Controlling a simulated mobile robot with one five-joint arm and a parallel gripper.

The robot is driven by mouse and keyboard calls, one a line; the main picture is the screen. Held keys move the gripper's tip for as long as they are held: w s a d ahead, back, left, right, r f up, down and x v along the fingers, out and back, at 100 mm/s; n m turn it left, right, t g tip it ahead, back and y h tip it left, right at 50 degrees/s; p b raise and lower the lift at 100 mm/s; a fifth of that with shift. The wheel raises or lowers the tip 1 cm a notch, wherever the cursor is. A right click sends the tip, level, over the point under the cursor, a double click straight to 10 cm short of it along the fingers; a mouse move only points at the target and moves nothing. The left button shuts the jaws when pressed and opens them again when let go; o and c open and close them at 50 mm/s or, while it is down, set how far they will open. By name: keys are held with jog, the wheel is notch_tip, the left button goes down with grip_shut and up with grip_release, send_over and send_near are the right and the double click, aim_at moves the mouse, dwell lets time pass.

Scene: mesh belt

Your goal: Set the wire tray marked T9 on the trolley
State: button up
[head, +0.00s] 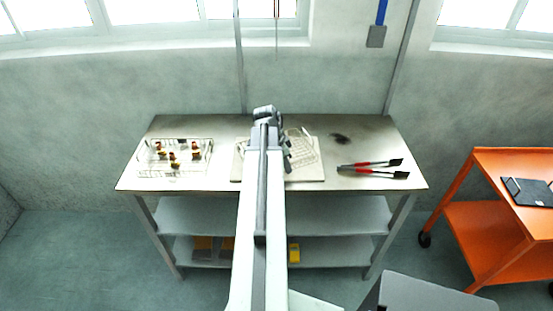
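A wire tray (146,153) with several small red and tan pieces in it stands on the left of the metal table (225,182). A second wire tray or rack (302,147), seemingly empty, lies on a pale board (310,172) at the middle of the table, partly hidden behind my arm. No T9 mark is readable on either. The orange trolley (497,158) stands at the right, apart from the table. My gripper (266,113) is at the far end of my arm, over the table's middle; its fingers cannot be made out.
Red-handled tongs (372,163) lie on the table's right, near a dark smudge (341,139). A dark tablet or clipboard (527,191) lies on the trolley top; the back left of that top is bare. Yellow items (294,253) sit on the low shelf. Floor shows between table and trolley.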

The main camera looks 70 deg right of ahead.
jog(key=shift+r, duration=0.1)
grip_shut()
dwell(1.2)
